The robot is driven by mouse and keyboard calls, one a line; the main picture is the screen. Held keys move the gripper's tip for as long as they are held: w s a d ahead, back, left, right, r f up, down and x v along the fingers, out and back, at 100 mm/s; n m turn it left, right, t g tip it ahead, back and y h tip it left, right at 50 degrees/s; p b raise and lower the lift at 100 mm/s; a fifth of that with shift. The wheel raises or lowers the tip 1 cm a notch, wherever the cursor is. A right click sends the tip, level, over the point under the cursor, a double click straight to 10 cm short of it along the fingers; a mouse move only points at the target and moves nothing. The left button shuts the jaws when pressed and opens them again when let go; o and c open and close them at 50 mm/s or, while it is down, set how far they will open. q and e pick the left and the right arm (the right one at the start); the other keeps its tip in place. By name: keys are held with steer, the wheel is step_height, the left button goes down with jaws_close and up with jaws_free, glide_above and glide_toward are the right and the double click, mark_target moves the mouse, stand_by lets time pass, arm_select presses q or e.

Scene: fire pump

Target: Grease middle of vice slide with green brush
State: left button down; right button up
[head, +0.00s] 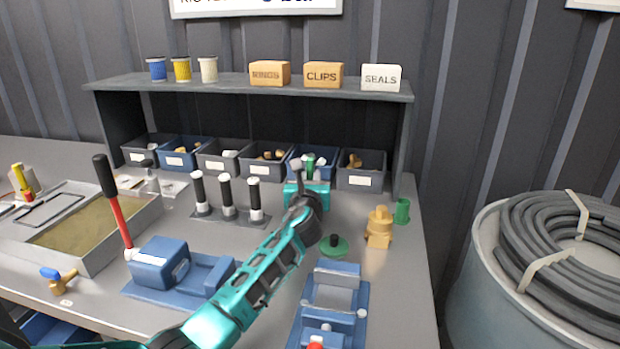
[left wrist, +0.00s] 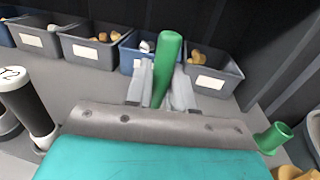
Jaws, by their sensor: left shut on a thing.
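My left gripper (head: 309,168) is at the back of the bench, in front of the bins. In the left wrist view its grey fingers (left wrist: 163,93) are shut on a green handle (left wrist: 166,62), apparently the green brush. The handle stands nearly upright; its bristles are hidden. A blue vice (head: 350,270) with a grey middle part, apparently the slide (head: 335,292), is at the front of the bench, nearer than my gripper. My right gripper is not in view.
A green cup (head: 402,210) and yellow fitting (head: 379,228) stand at the right. A green disc with a black knob (head: 334,246) lies behind the vice. Black-handled tools (head: 227,197), a blue pump-like body (head: 158,263) and a tray (head: 95,262) occupy the left. A hose drum (head: 480,290) stands beside the bench.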

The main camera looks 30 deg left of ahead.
mark_target(310, 164)
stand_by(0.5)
arm_select(q)
steer(key=shift+f+b, duration=0.4)
steer(key=shift+f, duration=0.2)
stand_by(0.6)
step_height(310, 164, up, 5)
steer(key=p, duration=0.5)
steer(key=shift+r, duration=1.1)
